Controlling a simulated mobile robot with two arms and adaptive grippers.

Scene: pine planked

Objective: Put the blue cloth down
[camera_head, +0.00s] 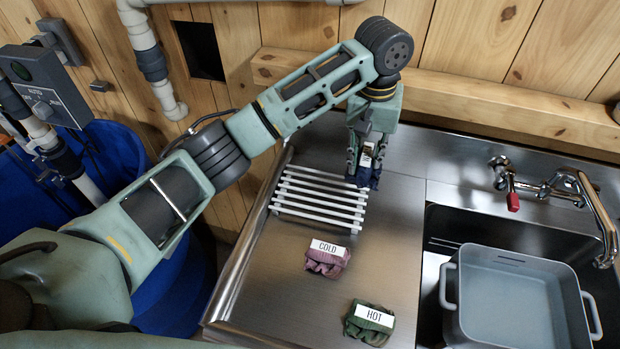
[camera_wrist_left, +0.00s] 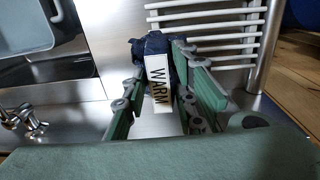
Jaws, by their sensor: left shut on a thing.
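The blue cloth (camera_head: 367,181) is dark navy and bunched, with a white label. In the left wrist view the cloth (camera_wrist_left: 148,46) shows its label, which reads WARM. My left gripper (camera_head: 364,168) points down at the right end of the white slatted rack (camera_head: 312,210) and is shut on the cloth. In the left wrist view the gripper's fingers (camera_wrist_left: 163,75) are on both sides of the cloth. The cloth is beside the rack's bar ends; I cannot tell whether it touches the rack or the steel. My right gripper is not in view.
A pink cloth labelled COLD (camera_head: 326,262) and a green cloth labelled HOT (camera_head: 369,326) lie on the steel drainboard (camera_head: 395,215). At right, a grey tub (camera_head: 518,257) sits in the sink, below a tap (camera_head: 590,205). A wooden ledge (camera_head: 480,107) runs behind.

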